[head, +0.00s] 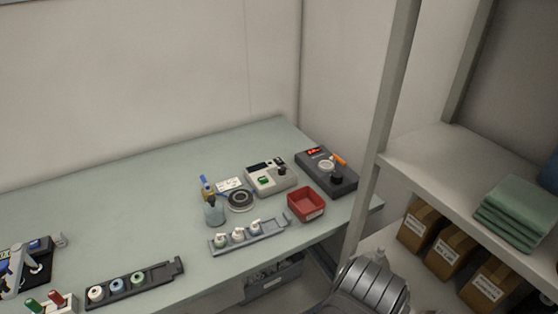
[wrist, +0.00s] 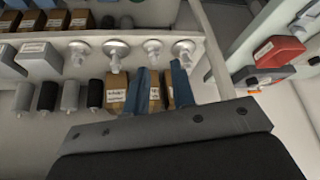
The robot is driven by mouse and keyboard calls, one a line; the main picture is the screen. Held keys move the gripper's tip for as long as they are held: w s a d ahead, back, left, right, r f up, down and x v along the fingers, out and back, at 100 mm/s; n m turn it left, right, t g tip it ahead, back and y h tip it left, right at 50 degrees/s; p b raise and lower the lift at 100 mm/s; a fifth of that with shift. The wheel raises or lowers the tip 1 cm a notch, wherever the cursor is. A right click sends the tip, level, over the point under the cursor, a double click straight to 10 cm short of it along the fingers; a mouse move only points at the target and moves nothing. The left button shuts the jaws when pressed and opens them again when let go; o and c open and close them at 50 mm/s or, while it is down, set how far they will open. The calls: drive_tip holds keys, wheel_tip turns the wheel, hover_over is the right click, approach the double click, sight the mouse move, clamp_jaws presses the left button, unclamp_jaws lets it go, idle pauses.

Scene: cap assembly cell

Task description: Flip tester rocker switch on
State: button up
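In the head view a pale tester-like box (head: 270,177) with a dark display and a small green switch (head: 263,181) stands on the far right of the bench. Beside it is a dark unit (head: 327,172) with a lit red display, a round dial and an orange part. I cannot tell for sure which is the tester, nor the rocker's position. My gripper (wrist: 160,82) shows in the wrist view with its two blue fingers apart and nothing between them. It is away from both units, facing shelving. The gripper itself is not clear in the head view.
A red bin (head: 306,203) and a grey rack (head: 250,235) with white-capped bottles sit in front of the units. A shelf post (head: 375,140) rises to their right. Cardboard boxes (head: 450,257) stand on the lower shelf. The bench's left rear is clear.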

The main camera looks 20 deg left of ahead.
drive_tip(key=shift+w, duration=0.15)
drive_tip(key=c, duration=0.4)
drive_tip(key=shift+w+d+r, duration=0.1)
drive_tip(key=shift+w+d, duration=0.05)
drive_tip(key=shift+w, duration=0.1)
clamp_jaws()
drive_tip(key=w+d+f+m, duration=0.1)
drive_tip(key=w+d+m, duration=0.45)
drive_tip(key=w, duration=0.55)
drive_tip(key=w+a+r+n+g+y, duration=0.1)
drive_tip(key=w+a+r+n, duration=0.3)
drive_tip(key=w+a+n, duration=0.35)
drive_tip(key=w+a+r+n+g+y, duration=0.1)
drive_tip(key=w+a+r+n, duration=0.3)
drive_tip(key=a+n, duration=0.5)
drive_tip(key=w+a+f+n+t+y, duration=0.1)
drive_tip(key=w+a+y, duration=0.1)
drive_tip(key=w+a, duration=0.5)
drive_tip(key=w+a+f+n+t+y, duration=0.1)
drive_tip(key=w+a+f+y, duration=0.1)
drive_tip(key=w+a, duration=0.6)
drive_tip(key=w+y, duration=0.1)
drive_tip(key=w, duration=0.5)
drive_tip(key=shift+w+n+y, duration=0.2)
drive_tip(key=shift+n+y, duration=0.1)
drive_tip(key=shift+n, duration=0.1)
